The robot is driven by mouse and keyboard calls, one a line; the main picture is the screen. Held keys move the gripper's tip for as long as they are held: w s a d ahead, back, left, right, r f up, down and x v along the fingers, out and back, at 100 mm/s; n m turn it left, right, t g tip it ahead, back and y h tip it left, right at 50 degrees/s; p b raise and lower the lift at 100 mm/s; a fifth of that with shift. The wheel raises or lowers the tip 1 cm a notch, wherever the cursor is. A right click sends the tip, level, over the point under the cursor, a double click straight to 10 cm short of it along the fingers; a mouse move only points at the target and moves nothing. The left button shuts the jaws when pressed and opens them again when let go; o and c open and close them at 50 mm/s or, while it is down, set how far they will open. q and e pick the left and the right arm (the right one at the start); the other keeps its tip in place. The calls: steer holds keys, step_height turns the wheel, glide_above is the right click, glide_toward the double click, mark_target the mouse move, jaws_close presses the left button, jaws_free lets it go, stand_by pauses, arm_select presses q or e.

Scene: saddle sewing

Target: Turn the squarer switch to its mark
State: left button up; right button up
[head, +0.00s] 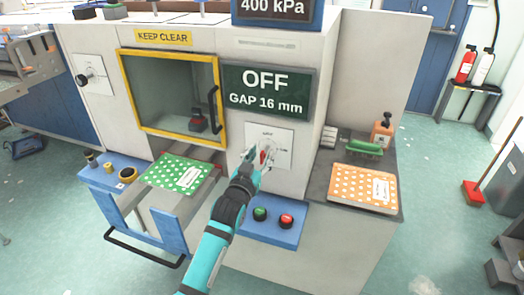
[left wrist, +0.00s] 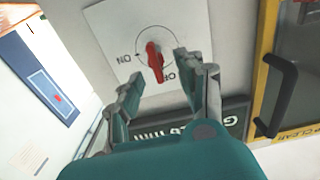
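The squarer switch is a red knob (head: 263,157) on a white plate (head: 284,135) on the machine front, below the display. In the left wrist view the red knob (left wrist: 154,58) stands inside a thin ring, with ON and OFF lettered beside it. One end of the knob lies near the OFF lettering. My left gripper (head: 262,158) is in front of the plate. In the left wrist view my left gripper (left wrist: 159,70) is open, with its fingertips on either side of the knob; I cannot tell whether they touch it. My right gripper is not in view.
The dark display (head: 266,92) reads OFF, GAP 16 mm. A blue panel (head: 260,232) with green and red buttons juts out below the switch. A yellow-framed window (head: 170,98) is at left. A side table (head: 330,172) with an orange dotted pad stands at right.

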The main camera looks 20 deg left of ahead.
arm_select(q)
steer(key=shift+w, duration=0.8)
steer(key=shift+c, duration=0.3)
jaws_close()
